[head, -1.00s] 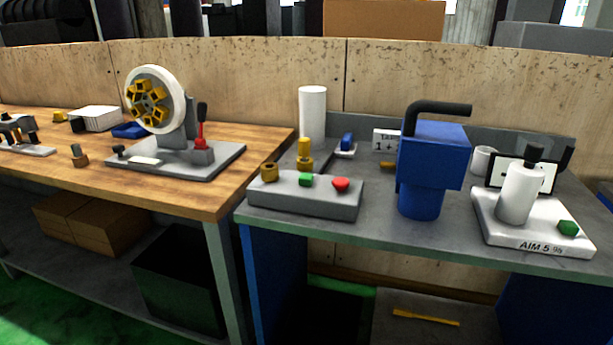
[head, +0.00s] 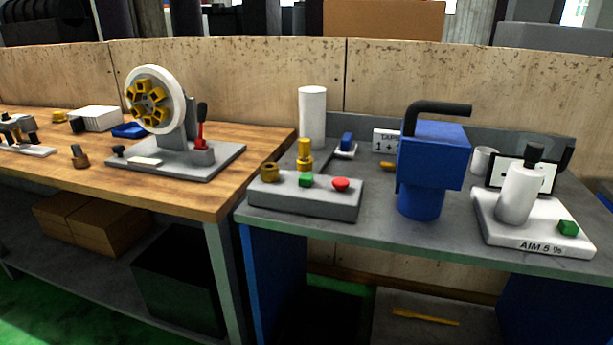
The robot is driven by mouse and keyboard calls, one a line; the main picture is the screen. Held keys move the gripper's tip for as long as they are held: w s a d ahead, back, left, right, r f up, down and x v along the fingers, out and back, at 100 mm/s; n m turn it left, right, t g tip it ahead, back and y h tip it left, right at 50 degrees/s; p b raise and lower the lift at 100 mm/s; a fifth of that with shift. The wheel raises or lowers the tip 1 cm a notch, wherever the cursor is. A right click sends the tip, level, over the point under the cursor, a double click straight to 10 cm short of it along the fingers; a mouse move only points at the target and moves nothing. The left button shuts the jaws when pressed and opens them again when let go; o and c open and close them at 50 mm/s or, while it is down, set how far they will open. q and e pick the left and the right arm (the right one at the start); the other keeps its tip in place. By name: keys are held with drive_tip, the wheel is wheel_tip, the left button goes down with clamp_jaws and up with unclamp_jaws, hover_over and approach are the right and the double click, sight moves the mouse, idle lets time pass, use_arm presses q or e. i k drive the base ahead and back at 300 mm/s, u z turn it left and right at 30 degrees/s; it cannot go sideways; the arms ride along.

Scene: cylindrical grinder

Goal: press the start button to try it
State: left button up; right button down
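A grey control box (head: 305,196) sits at the front left of the grey bench. On its top are a brass knob (head: 270,171), a green button (head: 306,180) and a red button (head: 341,184). Another green button (head: 568,228) is on the white device (head: 532,238) marked "AIM 5 %" at the right. The frames do not show which green button is the start button. Neither of my grippers is in view.
A blue machine (head: 432,160) with a black bent pipe stands mid-bench. A white cylinder (head: 312,115) and a brass post (head: 305,155) stand behind the control box. A wooden table (head: 200,195) at left carries a chuck wheel (head: 155,100) with a red lever (head: 200,136).

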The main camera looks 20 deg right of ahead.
sight(306, 179)
drive_tip(key=u, duration=0.85)
drive_tip(key=i, duration=1.5)
drive_tip(key=z, duration=2.25)
